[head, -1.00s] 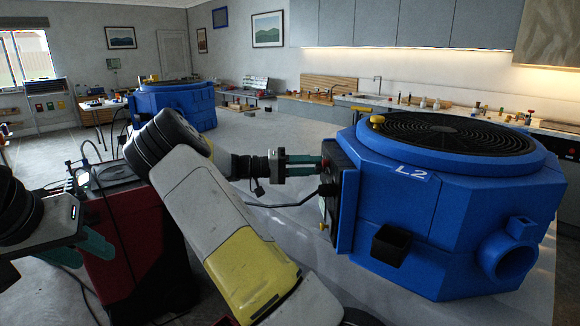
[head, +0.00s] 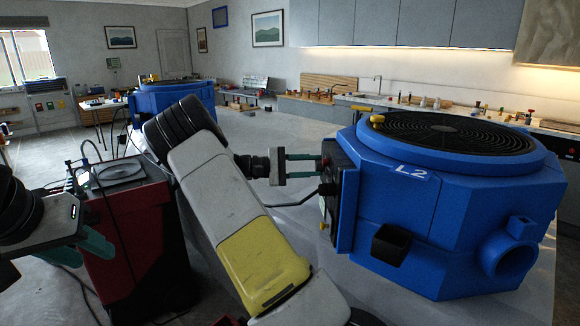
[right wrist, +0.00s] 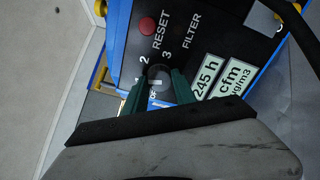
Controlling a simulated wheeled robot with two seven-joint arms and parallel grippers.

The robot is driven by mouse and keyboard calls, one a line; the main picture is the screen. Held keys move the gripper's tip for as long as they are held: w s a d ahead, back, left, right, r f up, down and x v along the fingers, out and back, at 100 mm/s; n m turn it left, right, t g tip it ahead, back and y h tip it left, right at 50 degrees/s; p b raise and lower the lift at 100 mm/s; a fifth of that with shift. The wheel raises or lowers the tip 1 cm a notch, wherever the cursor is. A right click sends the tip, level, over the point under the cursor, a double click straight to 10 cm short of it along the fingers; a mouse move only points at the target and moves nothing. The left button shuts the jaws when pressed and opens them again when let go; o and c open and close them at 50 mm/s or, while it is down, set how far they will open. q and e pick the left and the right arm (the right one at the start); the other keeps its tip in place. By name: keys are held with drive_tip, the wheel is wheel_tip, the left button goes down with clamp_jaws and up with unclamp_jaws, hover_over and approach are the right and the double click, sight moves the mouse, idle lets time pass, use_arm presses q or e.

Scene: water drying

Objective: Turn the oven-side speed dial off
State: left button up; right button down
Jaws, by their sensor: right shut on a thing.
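The blue machine marked L2 (head: 430,215) stands on the right, its dark control panel (head: 337,190) facing left. In the right wrist view, the panel (right wrist: 205,50) carries a small grey round dial (right wrist: 160,74) with 1, 2, 3 and a partly hidden "OF" mark around it. My right gripper (head: 318,166) reaches the panel from the left; in the wrist view its green fingers (right wrist: 158,82) are shut on the dial from both sides. The dial's pointer direction is unclear. My left gripper (head: 92,246) hangs at the left, away from the machine; its finger gap is unclear.
A red button (right wrist: 147,26) sits beside RESET on the panel. A second blue machine (head: 175,100) stands further back. A red cart (head: 130,235) stands at the left. A black box (head: 391,244) juts from the near machine. A cable runs to the panel.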

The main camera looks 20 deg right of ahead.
drive_tip(key=shift+s+a+f+n, duration=0.1)
drive_tip(key=shift+n, duration=7.3)
drive_tip(key=c, duration=1)
unclamp_jaws()
